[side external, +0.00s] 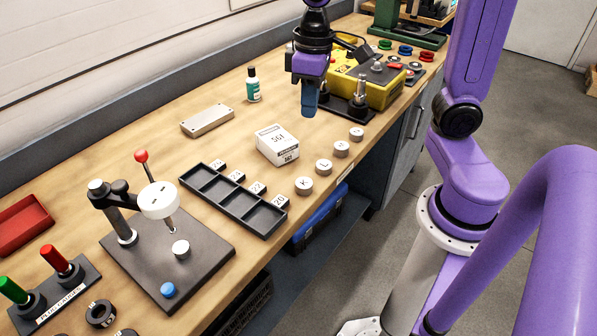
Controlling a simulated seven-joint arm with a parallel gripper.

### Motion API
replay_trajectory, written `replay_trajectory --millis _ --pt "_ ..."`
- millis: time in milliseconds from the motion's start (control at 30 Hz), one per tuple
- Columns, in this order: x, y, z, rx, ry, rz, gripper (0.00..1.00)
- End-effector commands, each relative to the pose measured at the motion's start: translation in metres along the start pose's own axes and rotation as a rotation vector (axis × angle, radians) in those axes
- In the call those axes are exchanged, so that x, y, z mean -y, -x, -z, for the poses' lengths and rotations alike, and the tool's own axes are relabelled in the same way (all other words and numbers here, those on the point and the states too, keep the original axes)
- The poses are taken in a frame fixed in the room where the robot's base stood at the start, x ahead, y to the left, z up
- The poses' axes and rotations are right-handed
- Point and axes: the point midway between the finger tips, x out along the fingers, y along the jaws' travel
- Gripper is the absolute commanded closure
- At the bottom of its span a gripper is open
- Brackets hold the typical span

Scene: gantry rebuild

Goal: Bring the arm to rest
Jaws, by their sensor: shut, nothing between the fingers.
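My gripper (309,106) hangs above the wooden bench (217,128), pointing down, in the upper middle of the side external view. Its fingers are together with nothing held between them. It is in front of the yellow box-shaped device (388,92) and behind the white labelled box (277,144). From this angle I cannot tell how high the fingertips are above the bench. My purple arm stands at the right.
A black compartment tray (264,219), several lettered metal cylinders (304,186), a metal block (208,120) and a teal-labelled bottle (253,86) stand on the bench. A dial gauge stand (137,267) and plug gauges (73,271) are nearer. Bare wood surrounds the block.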

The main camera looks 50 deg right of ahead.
Motion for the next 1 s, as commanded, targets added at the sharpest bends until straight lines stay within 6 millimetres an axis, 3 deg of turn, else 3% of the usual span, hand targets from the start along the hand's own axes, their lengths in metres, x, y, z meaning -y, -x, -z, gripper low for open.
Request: replay_trajectory --millis 33,200,433,600,1000 --pt "0.016 -0.004 -0.017 0.002 0.089 0.000 1.00" --pt "0.049 -0.022 -0.071 0.008 0.361 0.000 1.00" --pt "0.064 -0.042 -0.128 0.010 0.637 0.000 1.00" --pt "0.065 -0.048 -0.144 0.011 0.716 0.000 1.00" --pt "0.066 -0.048 -0.145 0.012 0.721 0.000 1.00"
